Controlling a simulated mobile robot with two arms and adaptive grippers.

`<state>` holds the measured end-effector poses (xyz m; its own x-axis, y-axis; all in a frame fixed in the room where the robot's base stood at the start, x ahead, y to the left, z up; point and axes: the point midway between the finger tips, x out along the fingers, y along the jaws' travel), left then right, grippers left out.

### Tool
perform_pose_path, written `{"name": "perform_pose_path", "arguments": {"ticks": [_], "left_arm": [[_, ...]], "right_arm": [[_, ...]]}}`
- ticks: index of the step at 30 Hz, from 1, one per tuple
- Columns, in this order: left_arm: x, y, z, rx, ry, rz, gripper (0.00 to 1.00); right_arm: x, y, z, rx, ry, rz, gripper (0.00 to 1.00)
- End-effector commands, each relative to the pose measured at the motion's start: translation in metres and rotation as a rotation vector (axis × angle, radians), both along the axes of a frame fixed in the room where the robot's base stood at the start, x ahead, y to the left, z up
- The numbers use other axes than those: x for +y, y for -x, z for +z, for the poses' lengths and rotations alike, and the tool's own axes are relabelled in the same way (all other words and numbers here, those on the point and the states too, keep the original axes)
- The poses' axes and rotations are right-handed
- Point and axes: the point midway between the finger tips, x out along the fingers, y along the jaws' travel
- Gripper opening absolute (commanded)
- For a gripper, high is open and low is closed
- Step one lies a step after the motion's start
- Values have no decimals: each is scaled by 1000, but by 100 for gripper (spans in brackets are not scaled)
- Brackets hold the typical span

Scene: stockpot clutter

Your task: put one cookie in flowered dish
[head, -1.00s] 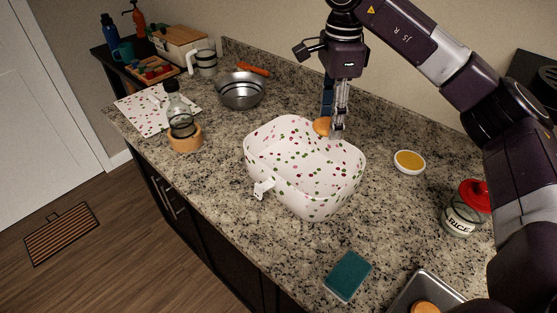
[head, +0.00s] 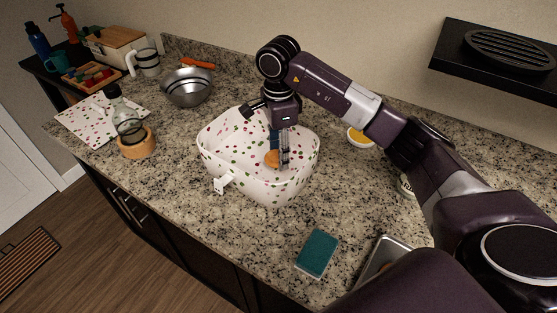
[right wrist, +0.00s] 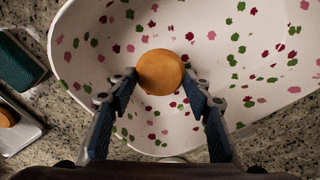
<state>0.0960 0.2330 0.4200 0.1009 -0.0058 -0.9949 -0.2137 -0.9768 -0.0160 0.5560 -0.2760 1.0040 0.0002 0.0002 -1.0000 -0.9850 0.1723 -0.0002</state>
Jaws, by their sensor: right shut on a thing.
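The flowered dish (head: 222,168) is a white, deep dish with red, pink and green spots, standing on the granite counter. My right gripper (head: 279,160) reaches down inside it from above. It is shut on a round orange-brown cookie (head: 271,158), which also shows between the fingertips in the right wrist view (right wrist: 160,72). The cookie is over the dish's inside; I cannot tell whether it touches the bottom. Another cookie (right wrist: 7,116) lies on a metal tray (right wrist: 22,133) at the left of the right wrist view. My left gripper is not in view.
A teal sponge (head: 317,253) lies in front of the dish. A metal bowl (head: 188,87), a bottle in a wooden holder (head: 137,145) and a spotted mat (head: 85,124) are to the left. A small yellow-filled bowl (head: 359,138) is behind right.

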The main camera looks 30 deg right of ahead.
Motion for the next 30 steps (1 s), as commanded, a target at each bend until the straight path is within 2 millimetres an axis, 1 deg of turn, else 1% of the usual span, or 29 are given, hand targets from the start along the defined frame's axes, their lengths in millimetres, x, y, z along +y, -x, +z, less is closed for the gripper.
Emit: {"name": "perform_pose_path", "arguments": {"ticks": [5, 12, 14, 20, 23, 24, 28, 29, 30], "left_arm": [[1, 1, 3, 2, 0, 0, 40], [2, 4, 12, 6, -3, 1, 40], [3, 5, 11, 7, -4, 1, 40], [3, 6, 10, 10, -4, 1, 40], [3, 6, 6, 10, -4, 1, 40], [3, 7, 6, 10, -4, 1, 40], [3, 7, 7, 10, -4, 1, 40], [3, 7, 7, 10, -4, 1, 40], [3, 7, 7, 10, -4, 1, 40]], "right_arm": [[0, 0, -11, 2, 0, 1, 29], [1, 1, -42, 2, 0, 1, 29], [1, 0, -45, 1, -1, 1, 29], [0, 0, -45, 0, 0, 1, 29], [0, 0, -49, -1, 1, 1, 29], [0, 0, -49, -1, 1, 1, 46], [0, 0, -48, 0, 0, 1, 61], [0, 0, -48, 0, 0, 1, 63], [0, 0, -47, 0, 0, 1, 63]]}}
